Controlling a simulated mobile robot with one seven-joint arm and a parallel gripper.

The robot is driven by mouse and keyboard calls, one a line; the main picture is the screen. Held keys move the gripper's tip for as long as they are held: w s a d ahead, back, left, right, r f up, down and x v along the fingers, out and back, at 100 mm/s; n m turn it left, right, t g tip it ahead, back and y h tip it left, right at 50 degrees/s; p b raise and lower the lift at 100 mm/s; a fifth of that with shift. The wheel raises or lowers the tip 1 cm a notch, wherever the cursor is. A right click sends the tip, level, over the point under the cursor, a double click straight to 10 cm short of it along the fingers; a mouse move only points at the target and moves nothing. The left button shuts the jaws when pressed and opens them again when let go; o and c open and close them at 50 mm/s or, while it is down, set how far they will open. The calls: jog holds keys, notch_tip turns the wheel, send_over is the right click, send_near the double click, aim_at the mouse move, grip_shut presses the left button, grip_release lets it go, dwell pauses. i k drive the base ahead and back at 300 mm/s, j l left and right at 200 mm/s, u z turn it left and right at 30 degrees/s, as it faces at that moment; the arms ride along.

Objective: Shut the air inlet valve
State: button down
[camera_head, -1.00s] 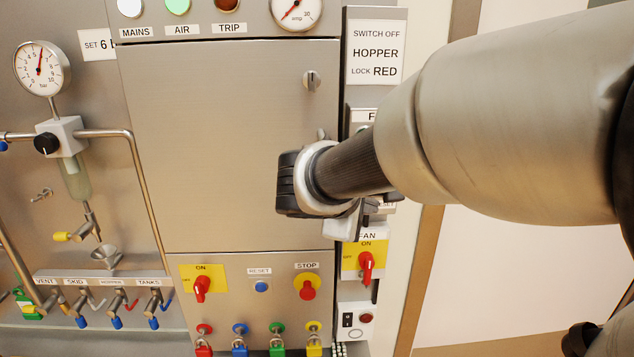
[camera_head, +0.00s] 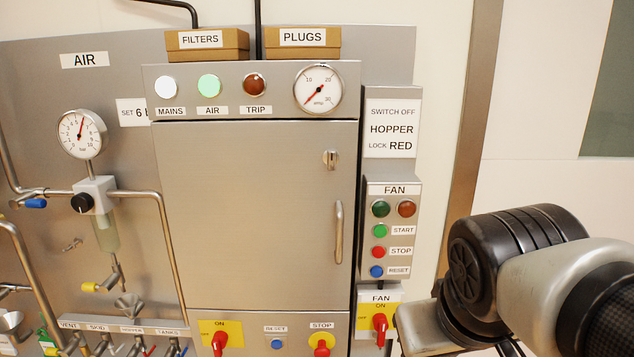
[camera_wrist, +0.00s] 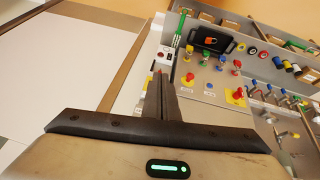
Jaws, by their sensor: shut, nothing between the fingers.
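A blue-handled valve (camera_head: 35,203) sits on the pipe at the far left in the head view, left of the black-knobbed regulator (camera_head: 95,195) and below the AIR sign (camera_head: 84,60). I see no label naming it as the inlet. Its handle lies along the pipe. The gauge (camera_head: 82,133) above the regulator reads about 6 bar. My gripper shows in the wrist view (camera_wrist: 160,76), its dark fingers together with nothing between them. It is far right of that valve, beyond the cabinet. In the head view my wrist is at the lower right and the fingertips are not visible.
The cabinet door (camera_head: 255,215) has a protruding handle (camera_head: 339,232). The FAN panel (camera_head: 392,228) stands between the cabinet and my arm. A red fan switch (camera_head: 380,324) is close to my wrist. Several labelled small valves line the lower left. Bare wall (camera_head: 545,185) is at right.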

aim_at(33, 200)
jog(key=u, duration=1.8)
jog(key=i+j+z, duration=0.1)
jog(key=z, duration=0.35)
jog(key=i+j+z, duration=0.15)
jog(key=z, duration=0.25)
jog(key=i+j+z, duration=0.15)
jog(key=j, duration=0.2)
jog(key=i+j+z, duration=0.2)
jog(key=j, duration=0.15)
jog(key=j+z, duration=0.15)
jog(key=j, duration=0.25)
jog(key=i+j, duration=0.1)
jog(key=j, duration=0.35)
jog(key=i+j, duration=0.1)
jog(key=j, duration=0.75)
jog(key=i+j, duration=0.15)
jog(key=j, duration=0.25)
jog(key=z, duration=0.05)
